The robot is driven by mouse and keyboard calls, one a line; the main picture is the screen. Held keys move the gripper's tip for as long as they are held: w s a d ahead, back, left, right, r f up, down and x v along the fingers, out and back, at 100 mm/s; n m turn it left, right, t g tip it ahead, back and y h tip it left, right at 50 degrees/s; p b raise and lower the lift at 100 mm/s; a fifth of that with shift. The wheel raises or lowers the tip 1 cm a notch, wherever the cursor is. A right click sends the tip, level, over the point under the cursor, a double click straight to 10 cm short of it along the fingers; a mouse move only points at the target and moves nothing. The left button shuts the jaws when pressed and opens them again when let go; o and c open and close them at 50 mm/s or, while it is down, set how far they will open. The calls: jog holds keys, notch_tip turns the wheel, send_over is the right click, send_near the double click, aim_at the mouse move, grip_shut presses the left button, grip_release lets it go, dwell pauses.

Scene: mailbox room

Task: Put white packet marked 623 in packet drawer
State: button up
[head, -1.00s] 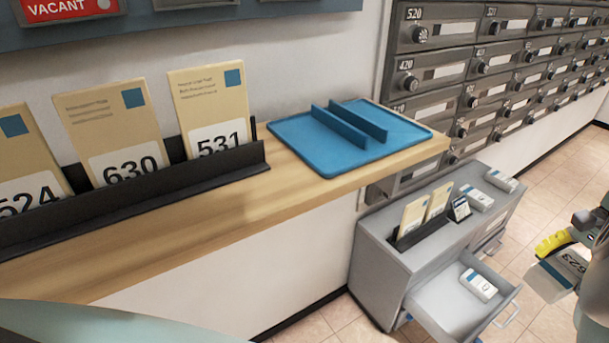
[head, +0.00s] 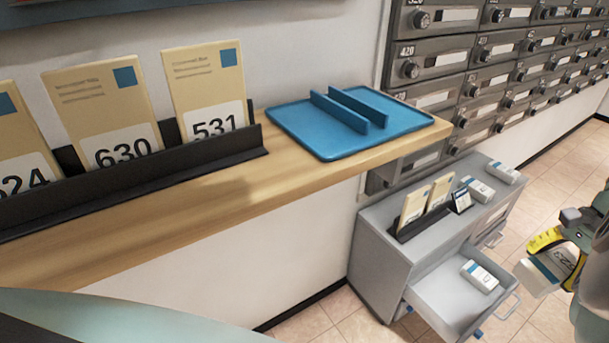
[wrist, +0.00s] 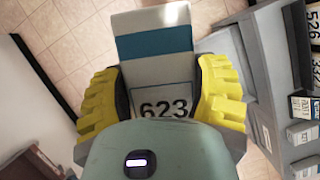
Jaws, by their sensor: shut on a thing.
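The white packet marked 623 (wrist: 155,62) has a blue band and sits between the two yellow fingertips of my gripper (wrist: 160,97) in the wrist view. In the head view my gripper (head: 555,252) is at the right edge, shut on the packet (head: 537,277), held in the air to the right of the grey cabinet (head: 372,255). An open drawer (head: 437,300) sticks out of the cabinet front, with one white packet (head: 480,276) lying in it. My gripper is apart from the drawer. The drawer's label is not readable.
A wooden shelf (head: 215,205) holds envelopes in a black rack (head: 130,180) and a blue tray (head: 375,145). On the cabinet top are a small rack of envelopes, a small dark-framed card and white packets (head: 478,190). Grey mailboxes line the wall. Tiled floor is free at right.

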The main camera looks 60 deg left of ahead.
jog(key=shift+m, duration=0.6)
jog(key=f+b, duration=0.1)
jog(key=f, duration=0.1)
jog(key=a+f+b, duration=0.1)
jog(key=f, duration=0.1)
jog(key=shift+w+f, duration=0.1)
jog(key=shift+w+a+f+m+y+b, duration=0.1)
jog(key=shift+a+f+m+y+b, duration=0.3)
jog(key=shift+f, duration=0.35)
jog(key=shift+a+f, duration=0.15)
